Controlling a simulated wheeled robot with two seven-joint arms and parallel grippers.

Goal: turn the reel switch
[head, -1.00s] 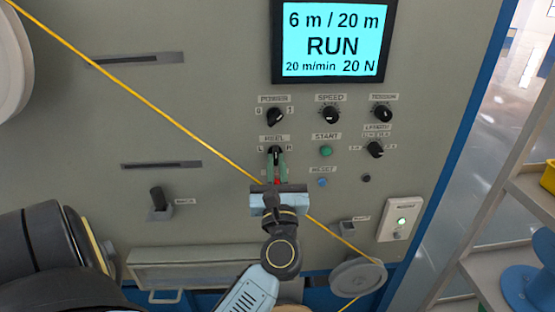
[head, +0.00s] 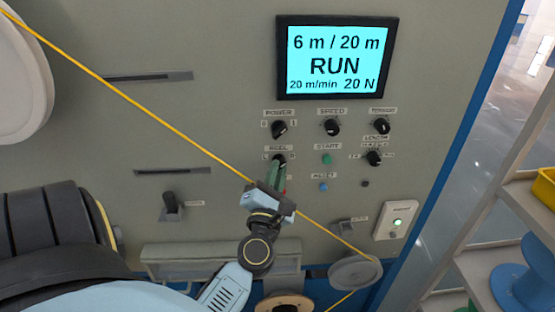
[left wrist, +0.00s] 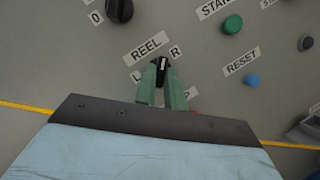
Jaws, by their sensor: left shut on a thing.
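The reel switch (head: 280,160) is a black knob under a REEL label, with L and R marks on either side. It also shows in the left wrist view (left wrist: 161,64), between the fingertips. My left gripper (head: 277,168) is shut on the knob with its green fingers and partly hides it. The gripper and knob are tilted clockwise relative to the panel labels, with the knob's upper end leaning toward R. My right gripper is not in view.
A yellow cable (head: 150,100) runs diagonally across the panel, past my left gripper, to a grey pulley (head: 355,273). The display (head: 336,60) reads RUN, 6 m / 20 m. The green START button (head: 326,159) and blue button (head: 323,187) are close to the right.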

